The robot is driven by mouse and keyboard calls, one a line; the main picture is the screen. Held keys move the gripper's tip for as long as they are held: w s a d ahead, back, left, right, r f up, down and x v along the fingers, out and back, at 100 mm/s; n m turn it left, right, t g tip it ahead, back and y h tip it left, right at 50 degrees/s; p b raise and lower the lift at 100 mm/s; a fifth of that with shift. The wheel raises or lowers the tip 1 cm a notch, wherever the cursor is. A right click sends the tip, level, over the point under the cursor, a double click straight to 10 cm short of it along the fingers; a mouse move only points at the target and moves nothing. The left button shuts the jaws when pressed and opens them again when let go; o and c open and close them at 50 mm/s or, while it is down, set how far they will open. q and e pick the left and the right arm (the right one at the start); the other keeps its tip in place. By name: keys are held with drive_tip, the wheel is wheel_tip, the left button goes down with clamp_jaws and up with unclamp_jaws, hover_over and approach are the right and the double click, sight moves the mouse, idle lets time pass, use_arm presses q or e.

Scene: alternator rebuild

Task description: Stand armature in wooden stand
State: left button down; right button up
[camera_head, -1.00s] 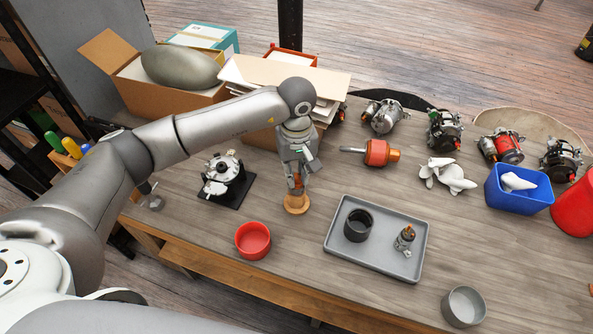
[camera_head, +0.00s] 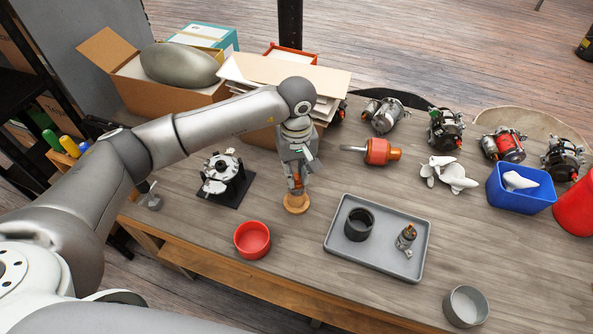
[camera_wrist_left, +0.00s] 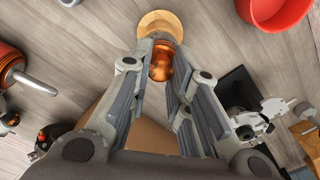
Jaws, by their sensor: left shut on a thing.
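My left gripper (camera_head: 297,180) points down at the middle of the bench and is shut on the copper-orange armature (camera_wrist_left: 160,66). The armature is mostly hidden between the fingers; its lower end shows just above the round wooden stand (camera_head: 296,204). In the left wrist view the stand (camera_wrist_left: 158,20) lies just beyond the fingertips, in line with the armature. The armature looks about upright over the stand. I cannot tell whether its end is inside the stand or just above it. My right gripper is not in view.
A red bowl (camera_head: 252,252) stands in front and to the left. A grey tray (camera_head: 408,270) with a black ring (camera_head: 358,225) lies to the right. A black-based fixture (camera_head: 236,194) is close on the left. An orange rotor (camera_head: 380,152) lies behind right. Boxes (camera_head: 170,100) stand behind.

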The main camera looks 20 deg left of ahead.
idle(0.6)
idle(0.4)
use_arm(q)
drive_tip(key=c, duration=1.3)
unclamp_jaws()
drive_tip(key=shift+f, duration=0.1)
drive_tip(key=shift+b, duration=0.3)
wheel_tip(320, 180, up, 16)
drive_tip(key=shift+r+p, duration=0.1)
drive_tip(key=shift+p, duration=0.6)
